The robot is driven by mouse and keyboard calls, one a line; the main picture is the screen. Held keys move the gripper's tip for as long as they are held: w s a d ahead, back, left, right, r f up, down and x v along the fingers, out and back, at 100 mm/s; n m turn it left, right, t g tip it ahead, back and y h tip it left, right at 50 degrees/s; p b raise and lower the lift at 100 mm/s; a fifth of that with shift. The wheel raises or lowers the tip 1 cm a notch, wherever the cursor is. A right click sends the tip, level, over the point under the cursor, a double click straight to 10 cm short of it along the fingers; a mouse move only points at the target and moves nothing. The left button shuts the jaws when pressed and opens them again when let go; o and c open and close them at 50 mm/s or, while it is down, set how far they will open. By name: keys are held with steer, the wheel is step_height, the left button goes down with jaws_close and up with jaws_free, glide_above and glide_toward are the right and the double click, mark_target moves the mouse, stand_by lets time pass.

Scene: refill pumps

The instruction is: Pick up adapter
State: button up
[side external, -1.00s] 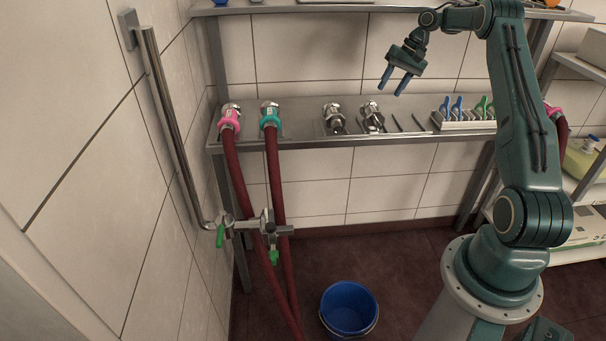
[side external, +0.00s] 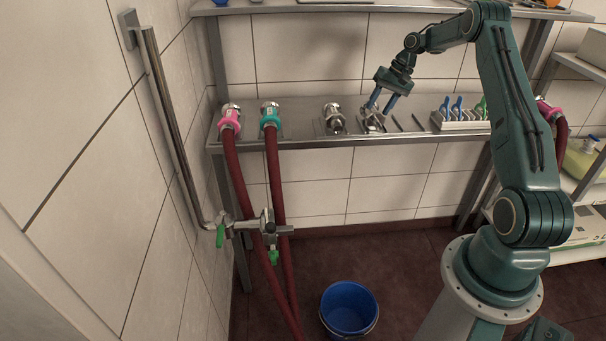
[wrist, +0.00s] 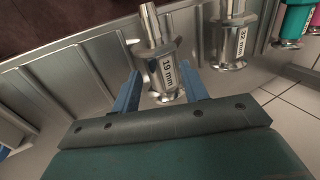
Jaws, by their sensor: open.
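Two metal adapters rest in slots on the steel shelf. The adapter labelled 19 mm (wrist: 165,72) lies between the blue fingers of my gripper (wrist: 160,88) in the wrist view. In the side view my gripper (side external: 381,103) is open and lowered around this right-hand adapter (side external: 373,124), which its fingers partly cover. I cannot tell whether either finger touches it. The other adapter, labelled 32 mm (wrist: 233,38), stands beside it, outside the fingers; it also shows in the side view (side external: 334,119).
The steel shelf (side external: 300,143) also holds pink (side external: 229,118) and teal (side external: 270,116) hose couplings on the left. A rack of blue and green-handled pieces (side external: 458,120) stands to the right. Empty slots lie between. A blue bucket (side external: 348,308) is on the floor below.

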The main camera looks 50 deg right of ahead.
mark_target(375, 110)
steer(key=shift+x, duration=1.7)
steer(key=c, duration=0.8)
steer(key=shift+r, duration=0.15)
steer(key=shift+r, duration=4.95)
